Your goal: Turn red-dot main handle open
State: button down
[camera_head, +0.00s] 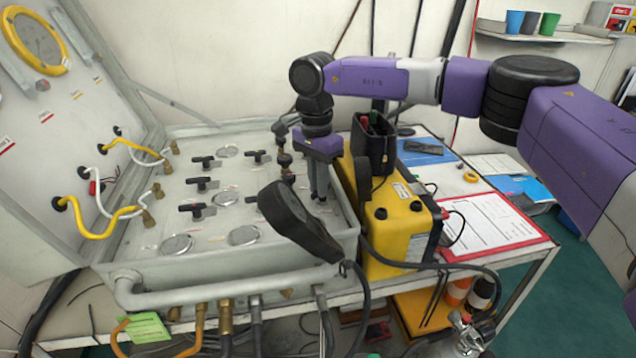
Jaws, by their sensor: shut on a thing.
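The diver air panel (150,248) is a grey tray-like box with a lid raised at the left. Several black T-shaped handles, such as this one (202,183), stand on its face among round gauges. My gripper (319,196) points straight down at the panel's right side. Its fingers are close together, shut on a small dark handle that is mostly hidden between them. I cannot make out a red dot on it or on any other handle. How far the held handle is turned cannot be told.
A black handset (295,225) juts up in front of the panel, near my gripper. A yellow case (400,232) stands close on the right. Dark knobs (285,160) rise just left of my fingers. A clipboard (490,222) lies further right. Yellow and white hoses hang from the lid.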

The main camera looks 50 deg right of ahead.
jog(key=n, duration=0.5)
jog(key=shift+s+n, duration=0.3)
jog(key=n, duration=0.4)
jog(key=shift+s+d+n, duration=0.15)
jog(key=shift+d+n, duration=0.05)
jog(key=shift+n, duration=0.2)
jog(key=shift+r, duration=0.1)
jog(key=c, duration=1.5)
grip_release()
jog(key=shift+o, duration=0.2)
jog(key=shift+a+r+b, duration=0.15)
jog(key=shift+r+b, duration=0.35)
jog(key=shift+r, duration=3.35)
